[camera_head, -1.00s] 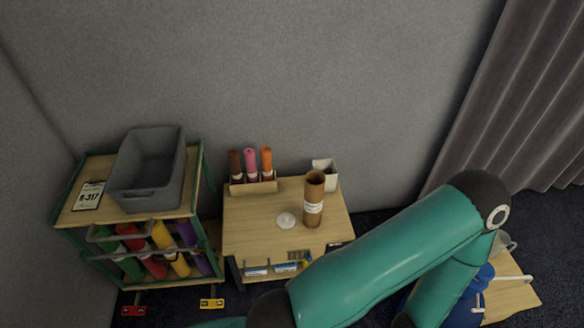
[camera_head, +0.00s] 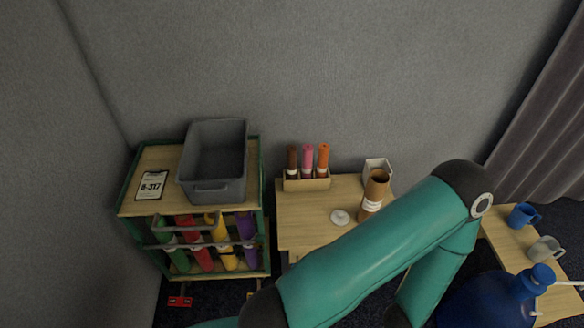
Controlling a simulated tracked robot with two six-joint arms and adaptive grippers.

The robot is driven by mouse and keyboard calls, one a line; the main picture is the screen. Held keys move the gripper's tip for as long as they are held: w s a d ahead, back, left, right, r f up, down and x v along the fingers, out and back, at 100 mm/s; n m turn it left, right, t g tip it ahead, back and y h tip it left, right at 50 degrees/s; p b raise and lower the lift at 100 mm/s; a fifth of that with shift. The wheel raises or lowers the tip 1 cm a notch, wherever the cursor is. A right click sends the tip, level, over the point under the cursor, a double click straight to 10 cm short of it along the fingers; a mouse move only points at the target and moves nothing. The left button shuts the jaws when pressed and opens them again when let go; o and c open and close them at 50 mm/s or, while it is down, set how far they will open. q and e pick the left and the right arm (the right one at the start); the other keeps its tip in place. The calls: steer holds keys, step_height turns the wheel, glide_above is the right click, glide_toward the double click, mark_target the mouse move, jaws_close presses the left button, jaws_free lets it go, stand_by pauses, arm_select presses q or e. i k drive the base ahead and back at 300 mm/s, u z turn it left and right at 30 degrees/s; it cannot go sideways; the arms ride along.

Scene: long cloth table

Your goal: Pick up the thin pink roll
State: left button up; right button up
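The thin pink roll (camera_head: 308,159) stands upright in the middle of a small wooden holder (camera_head: 306,184). A brown roll (camera_head: 292,158) is on its left and an orange roll (camera_head: 323,158) on its right. The holder sits at the back of a light wooden table (camera_head: 300,226). The lower end of the pink roll is hidden by the holder's front. One of my teal arms crosses the lower right of the view and hides the front of this table. Neither gripper shows, and nothing touches the pink roll.
Left is a green-framed rack (camera_head: 261,217) with a grey bin (camera_head: 222,188) and coloured rolls. At right are a blue mug (camera_head: 523,215), white mug (camera_head: 546,248) and blue jug (camera_head: 487,300).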

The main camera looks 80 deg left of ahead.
mark_target(308, 153)
steer(key=z, duration=1.8)
steer(key=i, duration=0.1)
steer(key=u, duration=3.4)
steer(key=i, duration=1.05)
steer(key=z, duration=0.05)
